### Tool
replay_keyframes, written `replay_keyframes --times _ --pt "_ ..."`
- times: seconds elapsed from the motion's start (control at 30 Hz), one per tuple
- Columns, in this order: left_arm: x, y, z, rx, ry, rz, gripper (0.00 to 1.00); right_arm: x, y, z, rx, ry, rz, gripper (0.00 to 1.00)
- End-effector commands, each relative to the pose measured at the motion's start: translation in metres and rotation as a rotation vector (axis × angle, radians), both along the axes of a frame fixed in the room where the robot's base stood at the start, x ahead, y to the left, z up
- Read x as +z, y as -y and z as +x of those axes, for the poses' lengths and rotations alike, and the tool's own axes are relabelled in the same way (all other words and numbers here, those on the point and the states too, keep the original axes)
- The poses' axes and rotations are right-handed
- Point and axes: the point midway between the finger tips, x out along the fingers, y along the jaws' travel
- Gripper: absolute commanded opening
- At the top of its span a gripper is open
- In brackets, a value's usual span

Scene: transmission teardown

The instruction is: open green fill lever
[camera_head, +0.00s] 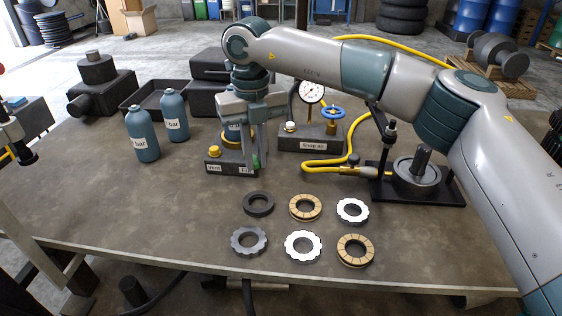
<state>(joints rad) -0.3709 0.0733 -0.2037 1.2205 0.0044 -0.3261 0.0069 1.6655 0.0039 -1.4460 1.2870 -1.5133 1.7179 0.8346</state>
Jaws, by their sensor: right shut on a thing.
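The fill block (228,168) is a dark base with "Vent" and "Fill" labels, standing at the middle of the workbench. A yellow knob (213,152) sits on its vent side. The green fill lever (256,161) shows as a small upright green piece on its right side, partly hidden. My right gripper (249,158) points down over the block, with its fingers at the lever and shut on it. The fingers hide much of the lever and the block's upper part, so its exact angle cannot be told.
A gauge block (310,140) with a blue handwheel stands just right of the fill block. Two blue bottles (142,136) stand left. A yellow hose (325,163) runs to a black press fixture (418,178). Several rings (303,247) lie in front on the workbench (130,225); its front left is clear.

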Motion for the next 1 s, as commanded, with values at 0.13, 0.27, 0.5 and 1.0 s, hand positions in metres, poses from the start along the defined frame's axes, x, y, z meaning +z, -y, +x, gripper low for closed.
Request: replay_keyframes --times 0.13,0.27,0.5,1.0 --pt "-0.014 -0.014 -0.011 0.012 -0.088 0.026 0.51 -0.002 -0.017 -0.003 -0.124 0.006 0.004 0.00" --pt "-0.020 -0.023 -0.020 0.018 -0.155 0.044 0.51 -0.001 -0.025 -0.005 -0.230 0.006 0.004 0.00" --pt "-0.023 -0.035 -0.033 0.028 -0.241 0.067 0.51 0.001 -0.035 -0.007 -0.376 0.006 0.004 0.00" --pt "-0.023 -0.040 -0.040 0.031 -0.281 0.076 0.51 0.003 -0.038 -0.007 -0.445 0.006 0.004 0.00"
